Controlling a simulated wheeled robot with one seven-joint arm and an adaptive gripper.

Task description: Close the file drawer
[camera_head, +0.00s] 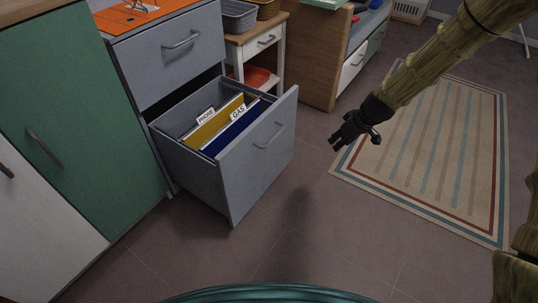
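The file drawer (262,165) is the lower drawer of a grey cabinet (160,60) and is pulled far out. Its front panel faces right and carries a metal bar handle (269,137). Inside stand a yellow folder (212,125) and a dark blue folder (232,128), the blue one labelled GAS. The upper drawer is shut. My gripper (341,142) hangs in the air to the right of the drawer front, apart from it. Nothing shows between its dark fingers, and their small size hides whether they are parted.
A green cabinet door (70,130) stands left of the drawer. A wooden side table (257,45) with baskets stands behind it. A striped rug (430,150) lies to the right. Bare floor (300,215) lies in front of the drawer.

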